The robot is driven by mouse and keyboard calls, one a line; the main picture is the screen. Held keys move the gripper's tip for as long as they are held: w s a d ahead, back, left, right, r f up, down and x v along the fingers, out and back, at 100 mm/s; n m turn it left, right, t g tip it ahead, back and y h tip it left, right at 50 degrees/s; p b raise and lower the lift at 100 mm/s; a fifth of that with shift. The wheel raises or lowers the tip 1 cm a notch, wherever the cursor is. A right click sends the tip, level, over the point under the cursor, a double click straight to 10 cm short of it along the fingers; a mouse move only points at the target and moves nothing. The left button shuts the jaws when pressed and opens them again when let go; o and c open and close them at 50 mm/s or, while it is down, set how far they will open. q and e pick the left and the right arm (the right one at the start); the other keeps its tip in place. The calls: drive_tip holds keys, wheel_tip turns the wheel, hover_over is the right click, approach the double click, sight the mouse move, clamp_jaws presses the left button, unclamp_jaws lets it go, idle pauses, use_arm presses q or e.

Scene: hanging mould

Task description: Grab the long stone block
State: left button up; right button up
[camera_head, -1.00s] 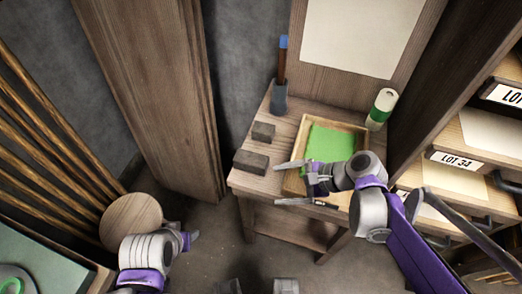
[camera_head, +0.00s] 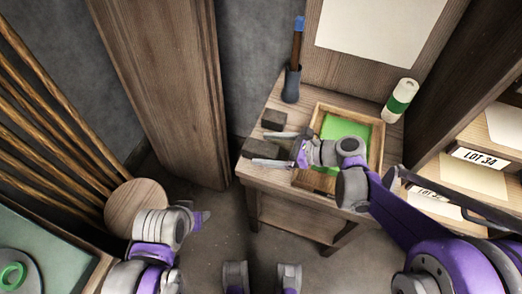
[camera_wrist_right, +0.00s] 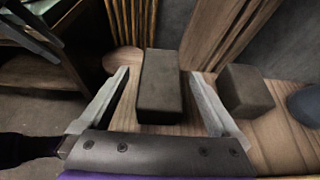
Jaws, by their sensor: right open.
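The long dark grey stone block (camera_head: 258,149) lies near the left edge of the small wooden table. My right gripper (camera_head: 259,148) is open, with one finger on each side of the block. In the right wrist view the long block (camera_wrist_right: 160,85) stands between the two spread fingers, with gaps on both sides. A shorter stone block (camera_wrist_right: 245,90) is to the right, outside the right finger; in the head view the shorter block (camera_head: 273,119) is just behind. My left gripper (camera_head: 200,216) is low, away from the table; its jaws are not clear.
A wooden tray (camera_head: 376,165) with a green bottom is under my right wrist. A green-and-white can (camera_head: 400,100) stands behind it. A dark holder with a blue-topped tool (camera_head: 292,80) stands at the back. A round wooden stool (camera_head: 135,205) is at lower left.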

drive_tip(key=shift+x, duration=1.15)
clamp_jaws()
